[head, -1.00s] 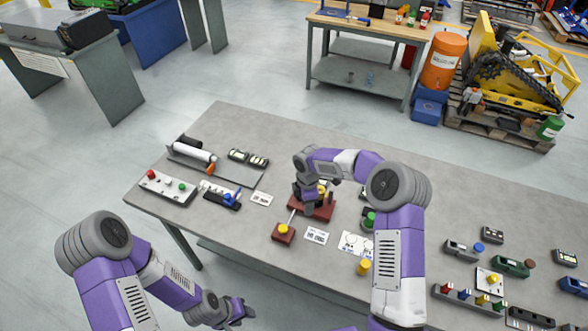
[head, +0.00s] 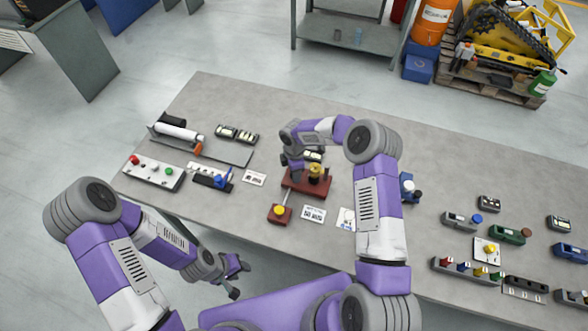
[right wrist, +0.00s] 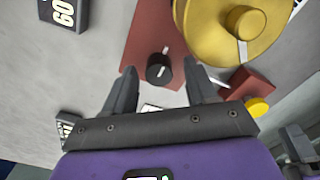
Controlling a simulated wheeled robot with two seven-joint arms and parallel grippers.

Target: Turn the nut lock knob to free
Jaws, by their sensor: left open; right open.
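A black knob (right wrist: 160,67) with a white pointer line sits on a red-brown base (right wrist: 140,40) in the right wrist view. It appears to be the nut lock knob. A large yellow round part (right wrist: 222,30) stands on the same base. My right gripper (right wrist: 162,82) is open, its fingers on either side of the knob in the picture; I cannot tell whether they touch it. In the head view the base (head: 322,190) is partly behind my right gripper, and the knob is hidden. My left gripper (head: 236,275) is open and empty, off the table's front edge.
A small red block with a yellow button (head: 279,211) stands in front of the base, joined by a rod. Printed cards (head: 313,214) lie beside it. Several small devices (head: 485,250) crowd the table's right.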

